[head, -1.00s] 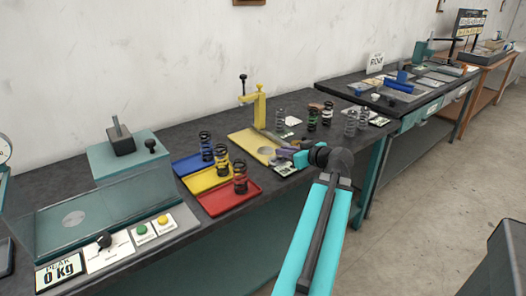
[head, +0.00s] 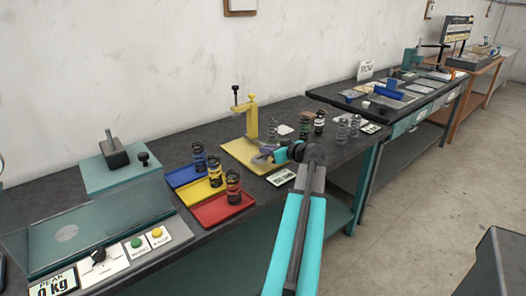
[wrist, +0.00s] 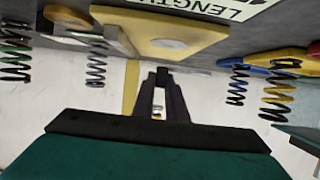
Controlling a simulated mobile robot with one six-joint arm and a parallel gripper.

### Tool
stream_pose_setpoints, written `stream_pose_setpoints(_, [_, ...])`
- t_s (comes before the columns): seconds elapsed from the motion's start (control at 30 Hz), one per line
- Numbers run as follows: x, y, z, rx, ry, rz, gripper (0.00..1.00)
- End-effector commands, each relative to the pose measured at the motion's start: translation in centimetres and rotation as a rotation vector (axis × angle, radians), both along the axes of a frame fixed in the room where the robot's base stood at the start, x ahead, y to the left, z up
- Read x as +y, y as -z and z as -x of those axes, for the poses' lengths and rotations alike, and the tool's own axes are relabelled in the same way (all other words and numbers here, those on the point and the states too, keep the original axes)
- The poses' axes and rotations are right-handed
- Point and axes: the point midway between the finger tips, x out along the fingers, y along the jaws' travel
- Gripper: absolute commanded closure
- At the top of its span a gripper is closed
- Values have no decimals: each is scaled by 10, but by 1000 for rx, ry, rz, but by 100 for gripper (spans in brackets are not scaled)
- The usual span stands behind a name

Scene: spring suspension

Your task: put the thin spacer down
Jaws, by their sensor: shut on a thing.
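My gripper (head: 262,158) is low over the front right part of the yellow gauge plate (head: 236,150), beside its yellow post (head: 252,115). In the wrist view, my gripper (wrist: 161,82) has its dark fingers close together around a small item. I take that to be the thin spacer, but its outline is too small and dark to make out, and I cannot tell if it touches the plate. The wrist picture looks upside down, with the yellow plate (wrist: 140,30) and its round grey disc (wrist: 172,44) above the fingertips.
Blue (head: 183,177), yellow (head: 190,190) and red (head: 212,214) trays, each with a spring, lie left of my gripper. Several springs, among them a green-marked one (head: 304,126), stand behind to the right. A press with a clear shield is at the left. A card (head: 281,177) lies nearby.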

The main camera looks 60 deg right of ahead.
Motion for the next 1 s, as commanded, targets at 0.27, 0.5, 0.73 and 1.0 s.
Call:
stream_pose_setpoints(0.27, [-25, 2, -28, 0, -2, -1, 100])
stream_pose_setpoints(0.5, [-36, 4, -41, -1, -1, 0, 100])
stream_pose_setpoints(0.73, [-35, 5, -42, -1, -1, 0, 100])
stream_pose_setpoints(1.0, [-35, 10, -42, -1, -2, -2, 100])
